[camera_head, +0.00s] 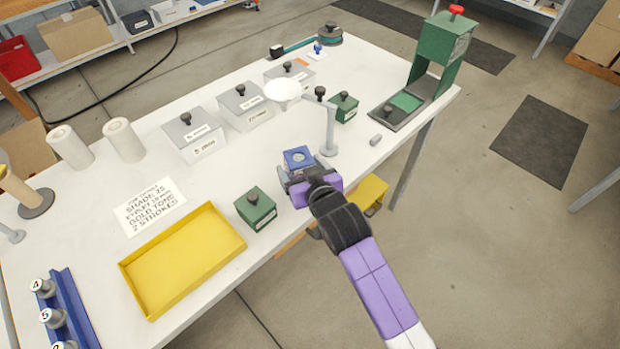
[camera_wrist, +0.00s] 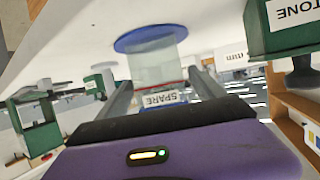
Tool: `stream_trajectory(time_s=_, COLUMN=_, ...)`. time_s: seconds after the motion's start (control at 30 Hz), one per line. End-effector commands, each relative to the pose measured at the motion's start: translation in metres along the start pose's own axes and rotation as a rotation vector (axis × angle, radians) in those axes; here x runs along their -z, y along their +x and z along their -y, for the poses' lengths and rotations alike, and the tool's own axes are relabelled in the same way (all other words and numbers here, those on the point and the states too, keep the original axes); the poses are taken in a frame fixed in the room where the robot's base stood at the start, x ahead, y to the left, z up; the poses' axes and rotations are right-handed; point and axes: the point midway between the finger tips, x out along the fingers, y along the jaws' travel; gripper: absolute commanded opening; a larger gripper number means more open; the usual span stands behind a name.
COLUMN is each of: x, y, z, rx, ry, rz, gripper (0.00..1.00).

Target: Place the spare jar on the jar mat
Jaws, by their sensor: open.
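The spare jar (camera_wrist: 152,66) is a pale, see-through body with a white SPARE label (camera_wrist: 165,98), between my gripper's fingers in the upside-down wrist view. A round blue disc (camera_wrist: 150,38) wider than the jar shows at its table-side end; I cannot tell whether it is the jar mat or part of the jar. In the head view, a blue piece (camera_head: 299,156) with a paler round centre shows just beyond my gripper (camera_head: 296,172), near the table's front edge. My gripper is open, with a finger on each side of the jar. Contact with the fingers is unclear.
A green TONE box (camera_head: 256,208) stands close left of my gripper, beside a yellow tray (camera_head: 184,262). A pale stand (camera_head: 329,135) rises just beyond. Grey lidded boxes (camera_head: 194,135), a small green box (camera_head: 343,107) and a green press (camera_head: 440,60) stand farther off.

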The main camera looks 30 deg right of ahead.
Motion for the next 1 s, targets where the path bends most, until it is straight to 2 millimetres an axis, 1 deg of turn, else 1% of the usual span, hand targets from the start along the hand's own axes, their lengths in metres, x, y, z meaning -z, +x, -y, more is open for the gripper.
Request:
stream_trajectory(time_s=0.03, x=-0.002, y=-0.009, z=0.0, rx=0.001, ry=0.0, rz=0.0, gripper=0.78)
stream_trajectory(time_s=0.3, x=-0.002, y=-0.065, z=0.0, rx=0.001, ry=0.0, rz=0.001, gripper=0.78)
stream_trajectory(time_s=0.4, x=-0.001, y=-0.082, z=0.0, rx=0.001, ry=0.0, rz=0.001, gripper=0.78)
stream_trajectory(time_s=0.5, x=-0.001, y=-0.095, z=0.001, rx=0.001, ry=-0.001, rz=0.001, gripper=0.78)
stream_trajectory(time_s=0.6, x=0.0, y=-0.103, z=0.0, rx=0.001, ry=-0.001, rz=0.0, gripper=0.78)
stream_trajectory(time_s=0.7, x=-0.001, y=-0.107, z=0.0, rx=0.0, ry=-0.001, rz=0.001, gripper=0.78)
stream_trajectory(time_s=0.93, x=-0.001, y=-0.108, z=0.0, rx=0.0, ry=-0.001, rz=0.001, gripper=0.78)
stream_trajectory(time_s=1.0, x=-0.004, y=-0.11, z=0.0, rx=0.003, ry=-0.001, rz=0.001, gripper=0.78)
